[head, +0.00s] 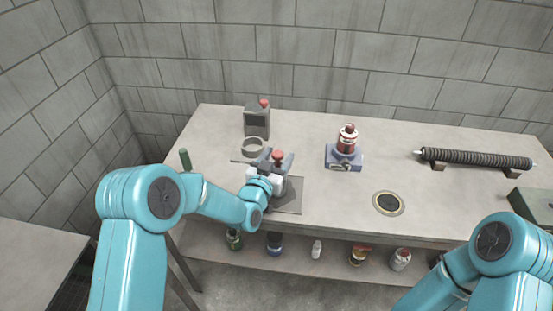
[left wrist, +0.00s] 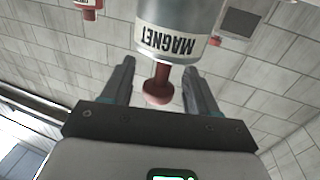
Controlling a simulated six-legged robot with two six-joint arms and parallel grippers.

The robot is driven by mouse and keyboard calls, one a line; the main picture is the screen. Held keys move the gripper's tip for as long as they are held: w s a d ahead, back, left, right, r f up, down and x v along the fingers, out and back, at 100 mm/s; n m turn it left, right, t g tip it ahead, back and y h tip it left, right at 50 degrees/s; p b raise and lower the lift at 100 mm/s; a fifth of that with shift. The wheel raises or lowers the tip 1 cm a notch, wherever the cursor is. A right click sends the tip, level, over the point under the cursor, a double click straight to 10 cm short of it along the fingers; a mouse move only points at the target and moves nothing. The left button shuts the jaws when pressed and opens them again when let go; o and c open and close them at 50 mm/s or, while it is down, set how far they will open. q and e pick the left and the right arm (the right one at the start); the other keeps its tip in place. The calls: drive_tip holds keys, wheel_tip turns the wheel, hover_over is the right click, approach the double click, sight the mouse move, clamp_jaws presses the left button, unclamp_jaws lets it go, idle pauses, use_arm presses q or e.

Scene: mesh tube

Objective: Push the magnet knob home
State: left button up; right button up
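The magnet is a grey cylinder (left wrist: 180,35) labelled MAGNET, upside down in the left wrist view. Its red knob (left wrist: 158,88) sticks out on a short red stem towards my left gripper (left wrist: 157,85). The two fingers stand apart, one on each side of the knob, with visible gaps, so the gripper is open. In the head view a red knob (head: 278,154) shows between the fingers of my left gripper (head: 275,163), above a dark grey plate (head: 291,201) on the bench. The gripper hides most of the magnet body there. My right gripper is out of view.
On the bench (head: 330,215) stand a grey box (head: 257,122), a pale ring (head: 253,147), a red bottle (head: 347,140) on a blue base (head: 344,162), a round disc (head: 388,203) and a dark ribbed tube (head: 475,158). The bench's front middle is mostly clear.

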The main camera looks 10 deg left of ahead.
use_arm(q)
drive_tip(key=b+v, duration=0.4)
drive_tip(key=v, duration=1.2)
drive_tip(key=shift+s+a, duration=0.1)
drive_tip(key=s+a+f+n+g+y, duration=0.1)
drive_tip(key=s+f+g, duration=0.2)
drive_tip(key=f, duration=0.7)
drive_tip(key=s+a+f+n+g, duration=0.1)
drive_tip(key=s+f+g, duration=0.25)
drive_tip(key=f, duration=0.55)
drive_tip(key=s+d+f+n+g, duration=0.1)
drive_tip(key=s+f+g, duration=0.4)
drive_tip(key=s, duration=0.3)
drive_tip(key=s+d+f+n+g, duration=0.1)
drive_tip(key=s+d+f+g, duration=0.1)
drive_tip(key=s+f+g, duration=0.3)
drive_tip(key=s, duration=0.3)
drive_tip(key=shift+s+n+h, duration=0.25)
drive_tip(key=shift+n+h, duration=0.05)
drive_tip(key=shift+n, duration=0.1)
